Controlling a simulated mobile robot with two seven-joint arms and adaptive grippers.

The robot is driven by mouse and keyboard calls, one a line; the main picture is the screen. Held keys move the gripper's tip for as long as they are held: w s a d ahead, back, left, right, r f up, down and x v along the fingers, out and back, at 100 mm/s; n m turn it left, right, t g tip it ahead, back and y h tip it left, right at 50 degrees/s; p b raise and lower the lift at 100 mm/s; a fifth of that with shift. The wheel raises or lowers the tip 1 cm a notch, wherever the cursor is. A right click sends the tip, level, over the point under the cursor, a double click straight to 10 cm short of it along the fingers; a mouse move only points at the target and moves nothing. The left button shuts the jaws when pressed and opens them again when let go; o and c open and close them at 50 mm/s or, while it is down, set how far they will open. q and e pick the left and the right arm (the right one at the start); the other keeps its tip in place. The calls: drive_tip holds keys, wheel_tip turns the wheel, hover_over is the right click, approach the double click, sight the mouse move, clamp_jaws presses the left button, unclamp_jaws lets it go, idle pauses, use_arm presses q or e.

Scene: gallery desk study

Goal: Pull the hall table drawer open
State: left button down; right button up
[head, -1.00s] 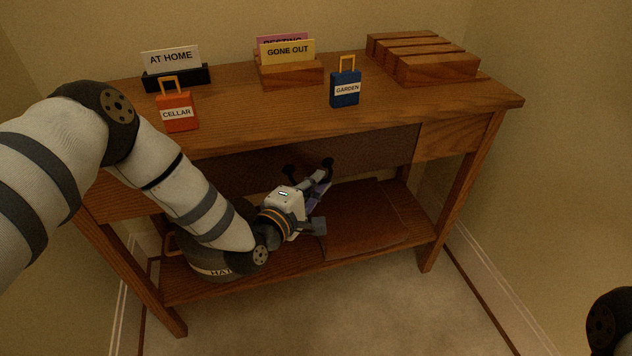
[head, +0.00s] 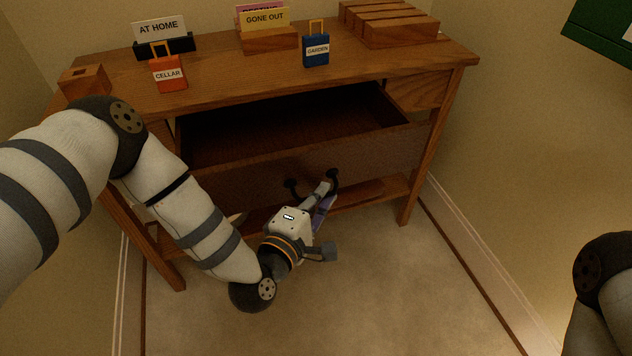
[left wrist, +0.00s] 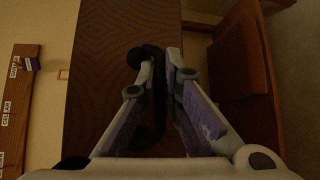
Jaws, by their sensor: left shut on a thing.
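The hall table (head: 215,80) is brown wood. Its drawer (head: 300,165) stands well out from the table, and its dark inside shows from above and looks empty. A dark bar handle (head: 291,187) with round ends is on the drawer front. My left gripper (head: 326,192) is at the handle, shut on it. In the left wrist view the dark handle (left wrist: 158,95) runs between the two fingers, against the drawer front (left wrist: 95,60). The right gripper is out of view; only part of my right arm shows at the lower right.
On the table top stand an orange CELLAR tag (head: 168,74), a blue GARDEN tag (head: 316,50), an AT HOME card (head: 159,28), a GONE OUT card (head: 265,19) and a slatted wooden block (head: 390,24). A green thing (head: 605,30) is at the upper right. Carpet in front is clear.

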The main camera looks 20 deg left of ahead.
use_arm(q)
drive_tip(key=shift+s+d, duration=0.5)
drive_tip(key=shift+s, duration=0.3)
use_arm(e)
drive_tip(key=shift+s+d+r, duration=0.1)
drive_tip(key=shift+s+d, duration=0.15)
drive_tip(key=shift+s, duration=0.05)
